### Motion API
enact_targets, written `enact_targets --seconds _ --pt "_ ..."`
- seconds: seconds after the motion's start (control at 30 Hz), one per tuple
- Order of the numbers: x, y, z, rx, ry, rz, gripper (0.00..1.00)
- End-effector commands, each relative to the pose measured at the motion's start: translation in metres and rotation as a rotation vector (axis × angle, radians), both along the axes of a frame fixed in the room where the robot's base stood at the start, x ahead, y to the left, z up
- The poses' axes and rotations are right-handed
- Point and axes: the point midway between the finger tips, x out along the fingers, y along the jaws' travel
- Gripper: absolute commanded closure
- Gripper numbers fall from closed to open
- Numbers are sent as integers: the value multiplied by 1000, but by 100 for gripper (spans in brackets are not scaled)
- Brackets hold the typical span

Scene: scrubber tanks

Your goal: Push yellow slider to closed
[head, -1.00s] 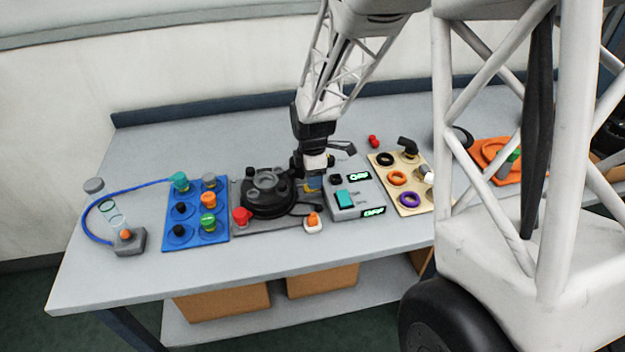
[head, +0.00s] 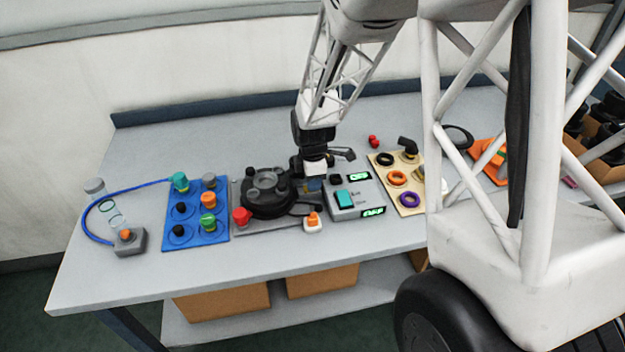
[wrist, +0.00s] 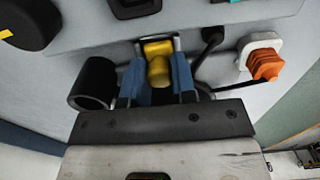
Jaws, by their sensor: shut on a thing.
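The yellow slider (wrist: 158,66) shows in the wrist view at the end of a pale slot in the grey plate. My gripper (wrist: 158,88) has its two blue fingers on either side of the slider's rounded knob and is shut on it. In the head view my gripper (head: 314,184) is low over the bench, between the black round valve unit (head: 268,190) and the grey switch box (head: 352,196). The slider is hidden there behind my gripper and wrist.
A blue board (head: 195,212) with coloured knobs lies to the left. An orange-and-white switch (head: 313,222) sits in front of my gripper. A beige board (head: 398,182) with rings lies to the right. The bench front (head: 150,275) is clear.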

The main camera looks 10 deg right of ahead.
Motion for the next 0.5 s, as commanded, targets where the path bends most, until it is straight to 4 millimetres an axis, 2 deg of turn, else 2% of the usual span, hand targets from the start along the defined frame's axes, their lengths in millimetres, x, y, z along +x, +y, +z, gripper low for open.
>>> enact_targets --seconds 0.17,0.5 --pt "0 2 0 0 0 1 100" --pt "0 28 0 0 0 2 100"
